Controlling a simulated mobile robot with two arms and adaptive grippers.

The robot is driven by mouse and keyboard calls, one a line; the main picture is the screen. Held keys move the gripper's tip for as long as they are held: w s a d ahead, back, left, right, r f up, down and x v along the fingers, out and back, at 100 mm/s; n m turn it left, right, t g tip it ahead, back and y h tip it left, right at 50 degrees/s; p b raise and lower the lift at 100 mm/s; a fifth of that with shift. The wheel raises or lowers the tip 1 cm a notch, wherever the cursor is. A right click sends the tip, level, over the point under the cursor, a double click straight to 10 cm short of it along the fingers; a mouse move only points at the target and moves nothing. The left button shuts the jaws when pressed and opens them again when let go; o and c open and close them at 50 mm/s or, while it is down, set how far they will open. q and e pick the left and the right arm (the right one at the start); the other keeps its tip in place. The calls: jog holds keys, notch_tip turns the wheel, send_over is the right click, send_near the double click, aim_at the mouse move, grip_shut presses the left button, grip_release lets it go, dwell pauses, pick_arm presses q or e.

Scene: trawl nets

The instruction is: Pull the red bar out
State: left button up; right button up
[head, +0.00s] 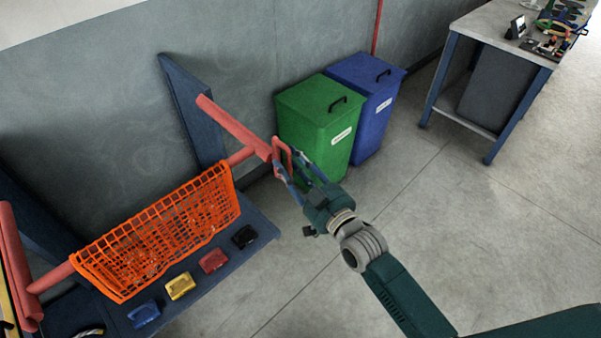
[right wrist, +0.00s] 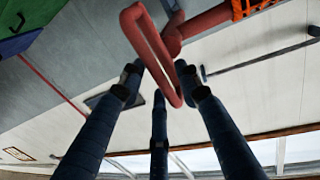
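A red bar (head: 233,128) slants from the blue upright post down to the right. At its lower end is a red loop handle (head: 283,153), also seen in the right wrist view (right wrist: 150,50). Another red rod (head: 52,278) runs behind the orange net and shows at both its ends. My right gripper (head: 290,165) is at the loop, its blue fingers spread on either side of it. In the right wrist view the fingers (right wrist: 158,85) stand apart with the loop between them; I cannot tell if they touch it. My left gripper is out of view.
An orange net (head: 158,235) hangs beside a blue shelf (head: 190,305) with several small coloured boxes. A green bin (head: 318,125) and a blue bin (head: 368,95) stand behind my right gripper. A workbench (head: 495,50) is at the back right. The floor between is clear.

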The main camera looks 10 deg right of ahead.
jog(key=v, duration=1.1)
jog(key=shift+s, duration=0.25)
jog(key=shift+d, duration=0.1)
jog(key=s+d+f+m+g+h+b, duration=0.1)
jog(key=s+d+f+g+h, duration=0.15)
jog(key=f, duration=1.05)
jog(key=s+d+f+g+h, duration=0.1)
jog(key=s+d+f+g, duration=0.2)
jog(key=f, duration=1)
jog(key=s+d+f+m+g+h+b, duration=0.1)
jog(key=s+d+f+g+h, duration=0.2)
jog(key=f, duration=0.9)
jog(key=s+d+f+g, duration=0.1)
jog(key=s+f+g, duration=0.1)
jog(key=s+f, duration=0.5)
jog(key=s+d+f+g+b, duration=0.1)
jog(key=s+f, duration=0.6)
jog(key=s, duration=0.7)
jog(key=s+d+f+g+h, duration=0.1)
jog(key=s+f+g, duration=0.3)
jog(key=s+f, duration=0.4)
jog(key=s+d, duration=0.1)
jog(key=s, duration=0.2)
jog(key=shift+s+d+m, duration=0.2)
jog(key=shift+s+m, duration=0.05)
jog(key=shift+m, duration=0.05)
